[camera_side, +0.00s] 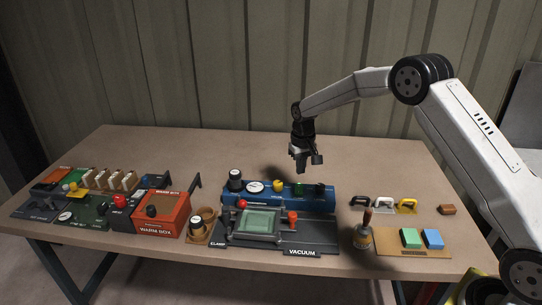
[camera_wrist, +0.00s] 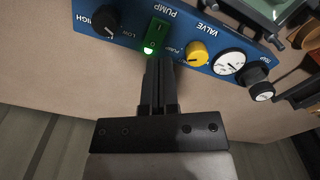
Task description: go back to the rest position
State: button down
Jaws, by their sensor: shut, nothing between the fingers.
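My gripper (camera_side: 306,161) hangs above the table behind the blue pump panel (camera_side: 300,196), pointing down. It is shut and empty. In the wrist view my gripper (camera_wrist: 160,62) shows its fingers together, with their tips just below the green pump switch (camera_wrist: 155,36) in the picture. A light on that switch glows. The yellow valve knob (camera_wrist: 197,54), a white gauge (camera_wrist: 229,62) and black knobs are on the same blue panel. I cannot tell from the wrist view how high the fingers are above the panel.
The vacuum station (camera_side: 290,240) with a pale green plate (camera_side: 258,222) stands in front of the panel. The orange warm box (camera_side: 160,213) is to the left. A brush-like tool (camera_side: 364,232), green block (camera_side: 411,238) and blue block (camera_side: 432,238) are at right. The table's back (camera_side: 240,150) is clear.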

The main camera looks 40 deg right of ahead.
jog(key=s+a+r+n+t, duration=0.1)
jog(key=s+a, duration=0.3)
jog(key=s, duration=1)
jog(key=s+a+r+n+t, duration=0.1)
jog(key=s+a+r+n, duration=0.1)
jog(key=s, duration=1.1)
jog(key=shift+s+a+r+t, duration=0.3)
jog(key=shift+s+a+r, duration=0.15)
jog(key=shift+a, duration=0.55)
